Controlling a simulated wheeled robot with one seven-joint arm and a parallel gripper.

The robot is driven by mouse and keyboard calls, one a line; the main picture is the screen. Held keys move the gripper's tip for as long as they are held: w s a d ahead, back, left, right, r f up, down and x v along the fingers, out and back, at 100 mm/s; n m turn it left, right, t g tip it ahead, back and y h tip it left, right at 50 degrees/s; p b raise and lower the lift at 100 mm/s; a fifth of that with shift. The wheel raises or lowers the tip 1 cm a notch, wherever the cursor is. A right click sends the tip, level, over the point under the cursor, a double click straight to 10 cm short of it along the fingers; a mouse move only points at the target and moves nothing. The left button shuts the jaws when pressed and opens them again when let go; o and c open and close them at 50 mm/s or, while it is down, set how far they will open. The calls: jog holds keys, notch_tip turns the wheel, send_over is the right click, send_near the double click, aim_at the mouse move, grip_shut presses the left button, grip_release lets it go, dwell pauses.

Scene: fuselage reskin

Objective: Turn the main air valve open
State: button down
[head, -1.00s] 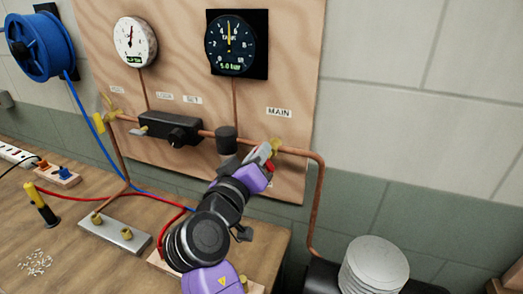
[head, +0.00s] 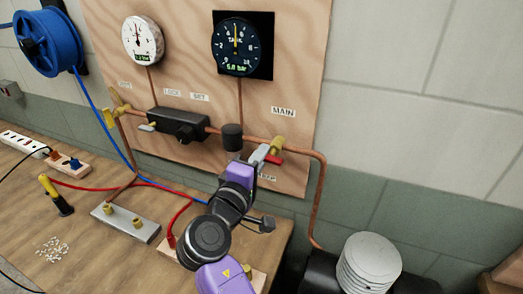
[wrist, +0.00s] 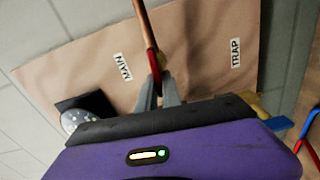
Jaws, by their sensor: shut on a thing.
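The main air valve (head: 276,144) is a brass body on the copper pipe, under the MAIN label (head: 283,111), at the right of the plywood board. Its red lever (head: 272,159) shows beside my gripper's fingers in the head view, roughly along the pipe's run. My gripper (head: 262,156) is at the valve, shut on the red lever. In the wrist view the red lever (wrist: 153,62) stands between the two grey fingers, close to the copper pipe. The fingers hide part of the lever and valve.
The tank gauge (head: 238,45) and a white gauge (head: 142,39) hang on the board (head: 300,50). A black regulator (head: 178,124) sits left on the pipe. A blue hose reel (head: 47,43) is at far left. A stack of white discs (head: 369,264) stands lower right.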

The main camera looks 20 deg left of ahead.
jog(key=shift+f+n, duration=0.25)
jog(key=shift+n, duration=0.35)
jog(key=c, duration=1.5)
grip_release()
jog(key=shift+r, duration=0.1)
jog(key=s+b, duration=0.1)
jog(key=s, duration=0.7)
jog(key=shift+b, duration=0.3)
jog(key=shift+w+a, duration=0.1)
